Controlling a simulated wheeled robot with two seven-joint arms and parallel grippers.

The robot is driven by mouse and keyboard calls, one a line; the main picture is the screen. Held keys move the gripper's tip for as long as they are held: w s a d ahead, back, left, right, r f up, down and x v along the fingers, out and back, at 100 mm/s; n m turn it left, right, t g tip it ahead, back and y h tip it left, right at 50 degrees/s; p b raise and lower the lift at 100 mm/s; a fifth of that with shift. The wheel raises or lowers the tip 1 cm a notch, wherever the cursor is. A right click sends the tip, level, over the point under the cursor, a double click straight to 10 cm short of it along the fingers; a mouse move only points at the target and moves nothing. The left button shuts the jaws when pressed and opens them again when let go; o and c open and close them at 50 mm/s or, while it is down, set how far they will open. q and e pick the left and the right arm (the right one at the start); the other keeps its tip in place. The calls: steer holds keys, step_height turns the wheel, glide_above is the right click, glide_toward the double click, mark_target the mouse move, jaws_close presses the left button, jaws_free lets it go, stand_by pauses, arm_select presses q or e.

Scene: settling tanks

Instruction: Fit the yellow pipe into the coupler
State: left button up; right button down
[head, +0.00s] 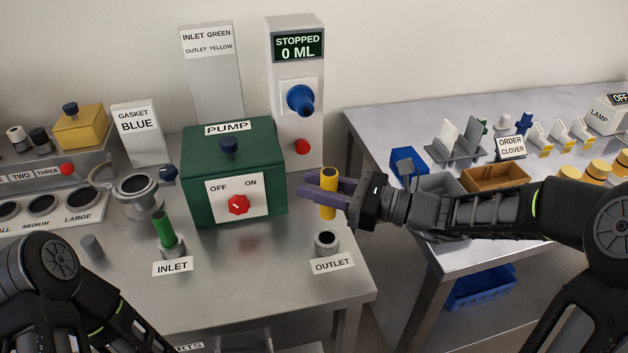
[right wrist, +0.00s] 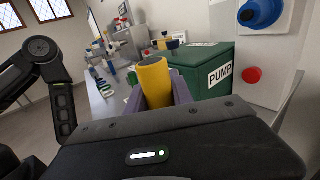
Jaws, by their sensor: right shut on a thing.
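The yellow pipe (head: 328,193) is upright between the purple fingers of my right gripper (head: 326,193), which is shut on it. The pipe also shows between the fingers in the right wrist view (right wrist: 155,83). In the head view it is just above the grey outlet coupler (head: 326,241), whose dark round opening faces up behind the OUTLET label (head: 332,264). Whether the pipe's lower end touches the coupler I cannot tell; a small gap seems to show. A green pipe (head: 163,228) stands in the inlet coupler (head: 172,249). My left arm shows at lower left; its gripper is out of view.
The green pump box (head: 195,188) with a red knob (head: 238,204) set towards OFF stands left of the right gripper. The flow display post (head: 312,150) stands behind it, reading STOPPED, 0 ML. A second table (head: 368,125) is at the right.

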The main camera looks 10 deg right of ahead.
steer(key=shift+w, duration=0.1)
steer(key=shift+f, duration=0.1)
steer(key=b, duration=0.4)
glide_above(316, 235)
steer(key=shift+w+a+f, duration=0.1)
steer(key=shift+w+f, duration=0.05)
steer(key=shift+f, duration=2.65)
steer(key=shift+p, duration=0.3)
steer(key=shift+f+b, duration=1.5)
steer(key=shift+f, duration=0.55)
steer(key=c, duration=1)
jaws_free()
steer(key=shift+c, duration=0.2)
